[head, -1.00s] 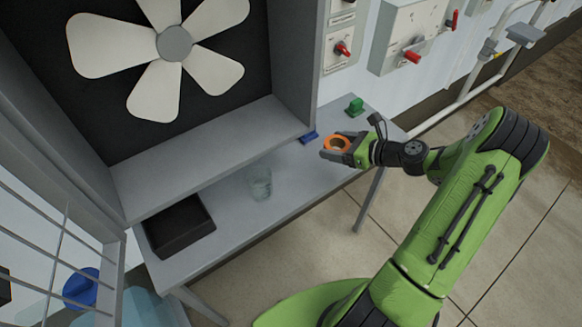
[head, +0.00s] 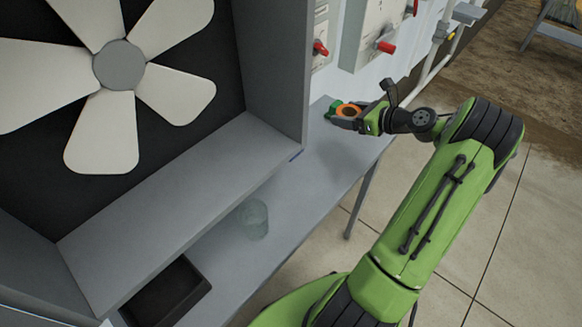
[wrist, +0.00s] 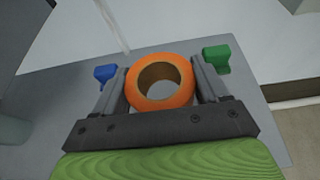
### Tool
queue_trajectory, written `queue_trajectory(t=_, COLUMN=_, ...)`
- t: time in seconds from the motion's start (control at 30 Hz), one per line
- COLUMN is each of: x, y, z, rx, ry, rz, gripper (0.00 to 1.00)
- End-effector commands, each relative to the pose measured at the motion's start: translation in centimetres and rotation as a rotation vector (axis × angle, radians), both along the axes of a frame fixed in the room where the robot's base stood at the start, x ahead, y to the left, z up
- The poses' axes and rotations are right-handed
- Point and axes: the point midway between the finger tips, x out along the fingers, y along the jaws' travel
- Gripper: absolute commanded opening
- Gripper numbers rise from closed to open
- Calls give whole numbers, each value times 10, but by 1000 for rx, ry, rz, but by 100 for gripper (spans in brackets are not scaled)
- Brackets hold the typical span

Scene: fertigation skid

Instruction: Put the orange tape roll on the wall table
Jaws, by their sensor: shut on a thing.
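The orange tape roll (head: 347,110) is held between the fingers of my gripper (head: 345,116). In the wrist view the roll (wrist: 160,102) shows its ring face, with a finger of my gripper (wrist: 160,95) on each side. The roll is over the far right part of the grey wall table (head: 318,183); I cannot tell whether it touches the top. The table top also fills much of the wrist view (wrist: 62,85).
A green object (wrist: 215,58) and a blue object (wrist: 104,73) stand on the table beyond my gripper. A clear glass (head: 253,219) and a black tray (head: 203,287) are further left. A fan housing (head: 275,150) overhangs the table. Red-handled switches (head: 385,47) are on the wall.

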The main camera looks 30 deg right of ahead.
Motion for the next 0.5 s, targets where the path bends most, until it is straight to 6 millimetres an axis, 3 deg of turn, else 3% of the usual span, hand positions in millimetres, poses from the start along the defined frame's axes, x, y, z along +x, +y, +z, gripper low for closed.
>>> queue_trajectory(t=0.07, x=0, y=0, z=-5, rx=1, ry=0, rz=0, gripper=43)
queue_trajectory(t=0.5, x=0, y=1, z=-94, rx=3, ry=1, rz=2, gripper=43)
